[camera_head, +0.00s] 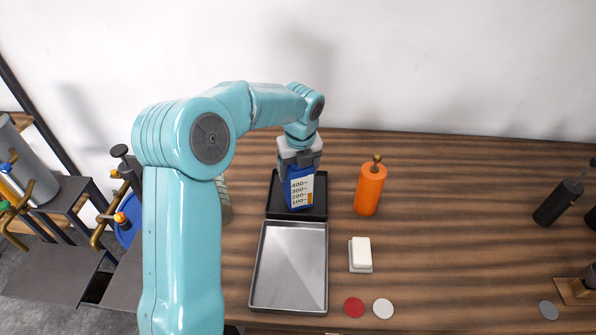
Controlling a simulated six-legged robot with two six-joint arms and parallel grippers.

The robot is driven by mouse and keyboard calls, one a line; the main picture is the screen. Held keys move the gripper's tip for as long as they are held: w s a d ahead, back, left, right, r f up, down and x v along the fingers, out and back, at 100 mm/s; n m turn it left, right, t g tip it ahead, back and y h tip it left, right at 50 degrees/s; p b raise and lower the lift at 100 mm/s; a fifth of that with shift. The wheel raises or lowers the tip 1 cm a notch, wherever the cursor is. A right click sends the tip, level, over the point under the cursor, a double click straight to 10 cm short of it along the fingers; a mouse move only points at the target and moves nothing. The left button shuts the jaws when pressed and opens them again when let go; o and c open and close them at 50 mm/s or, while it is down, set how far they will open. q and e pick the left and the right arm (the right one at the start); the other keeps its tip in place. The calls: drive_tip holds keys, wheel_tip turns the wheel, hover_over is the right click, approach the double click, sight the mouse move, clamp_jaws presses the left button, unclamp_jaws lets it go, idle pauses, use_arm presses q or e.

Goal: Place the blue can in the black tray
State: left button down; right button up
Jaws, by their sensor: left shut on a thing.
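The blue can (299,189), with a white scale label, stands upright over the black tray (318,207) at the back of the wooden table. My left gripper (299,158) points down from above and is shut on the can's top. The can's lower end shows against the tray's inside; I cannot tell whether it touches the tray floor. My left arm covers much of the left side of the view. My right gripper is not in view.
A grey metal tray (290,268) lies just in front of the black tray. An orange bottle (369,188) stands to the right, with a white block (360,254) before it. Red (353,307) and white discs (383,308) lie near the front edge. The table's middle right is clear.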

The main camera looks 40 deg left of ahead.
use_arm(q)
drive_tip(key=shift+a+f, duration=0.2)
drive_tip(key=shift+f, duration=0.5)
drive_tip(key=shift+w+d, duration=0.1)
drive_tip(key=shift+d, duration=0.05)
drive_tip(key=shift+f, duration=0.15)
drive_tip(key=shift+c, duration=0.6)
unclamp_jaws()
drive_tip(key=shift+o, duration=0.6)
drive_tip(key=r, duration=0.4)
drive_tip(key=d+r, duration=0.1)
drive_tip(key=r, duration=0.7)
drive_tip(key=shift+s+d+r, duration=0.15)
drive_tip(key=shift+s, duration=0.25)
drive_tip(key=shift+s, duration=0.1)
